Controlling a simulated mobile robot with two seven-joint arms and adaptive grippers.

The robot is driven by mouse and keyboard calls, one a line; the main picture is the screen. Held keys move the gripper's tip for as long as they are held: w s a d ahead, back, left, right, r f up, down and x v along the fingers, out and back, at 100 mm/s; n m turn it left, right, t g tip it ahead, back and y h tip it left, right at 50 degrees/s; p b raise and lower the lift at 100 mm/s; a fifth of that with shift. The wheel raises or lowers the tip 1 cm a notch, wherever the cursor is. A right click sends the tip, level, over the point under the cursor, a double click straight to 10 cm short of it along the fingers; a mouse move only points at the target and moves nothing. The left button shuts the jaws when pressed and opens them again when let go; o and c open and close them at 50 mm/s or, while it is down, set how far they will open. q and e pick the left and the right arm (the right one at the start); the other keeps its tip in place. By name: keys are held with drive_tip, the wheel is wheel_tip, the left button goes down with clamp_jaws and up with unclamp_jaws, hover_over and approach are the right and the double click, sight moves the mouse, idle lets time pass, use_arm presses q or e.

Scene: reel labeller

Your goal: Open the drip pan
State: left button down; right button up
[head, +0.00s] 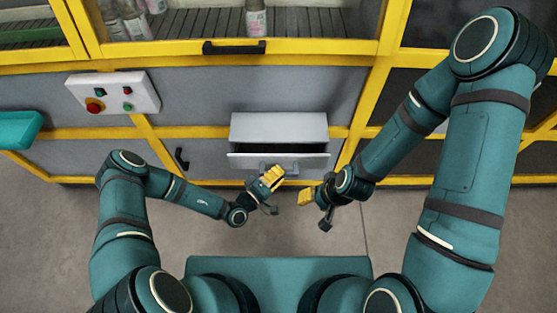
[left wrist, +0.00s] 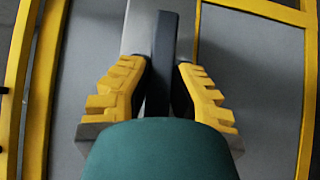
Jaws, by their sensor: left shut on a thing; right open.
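The drip pan (head: 240,158) is a light grey drawer low in the front of the yellow-framed machine. It stands out a little, and a dark gap shows behind its front's upper edge. Its grey handle (head: 292,166) is on the front. My left gripper (head: 271,181) is at the handle, partly covering it. In the left wrist view its yellow fingers (left wrist: 158,90) are closed on the two sides of the dark grey handle bar (left wrist: 163,45). My right gripper (head: 314,207) is open and empty, to the right and below the handle, apart from the pan.
A white control box (head: 113,93) with buttons is at the left, and a teal tray (head: 20,129) is at the far left. A black door handle (head: 234,48) is above, with bottles (head: 256,20) behind the glass. The grey floor (head: 330,237) in front is clear.

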use_arm(q)
drive_tip(key=s+p, duration=0.2)
drive_tip(key=s, duration=0.1)
drive_tip(key=shift+s+d+r, duration=0.1)
drive_tip(key=shift+s, duration=0.55)
use_arm(e)
drive_tip(key=r, duration=0.1)
drive_tip(key=w+r, duration=0.1)
drive_tip(key=shift+d+r, duration=0.1)
drive_tip(key=shift+r, duration=0.25)
use_arm(q)
drive_tip(key=c, duration=0.8)
unclamp_jaws()
drive_tip(key=v, duration=1.2)
